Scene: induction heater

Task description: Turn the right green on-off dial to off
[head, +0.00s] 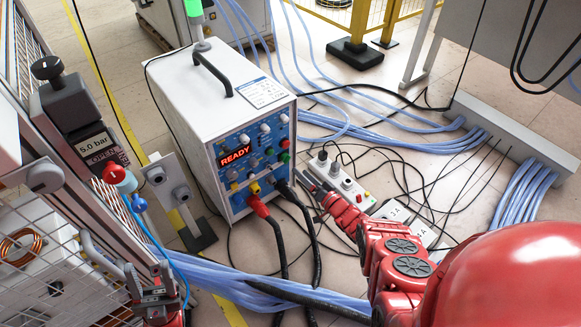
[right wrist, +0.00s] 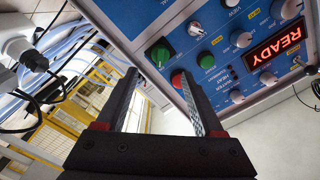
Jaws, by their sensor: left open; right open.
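The heater's blue front panel (head: 238,170) has a lit READY display. In the right wrist view the green dial (right wrist: 158,54) shows between and beyond the fingertips, and the red button (right wrist: 178,78) shows beside one fingertip. My right gripper (head: 312,180) is open and empty, to the right of and below the dial in the head view; it also shows in the right wrist view (right wrist: 157,76). My left gripper (head: 149,278) is open and empty at the lower left.
Red and black plugs (head: 257,204) with thick cables come out of the panel's lower part. A power strip (head: 340,185) and loose cables lie right of the heater. A pressure regulator (head: 80,120) and wire mesh stand at left. Blue hoses cross the floor.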

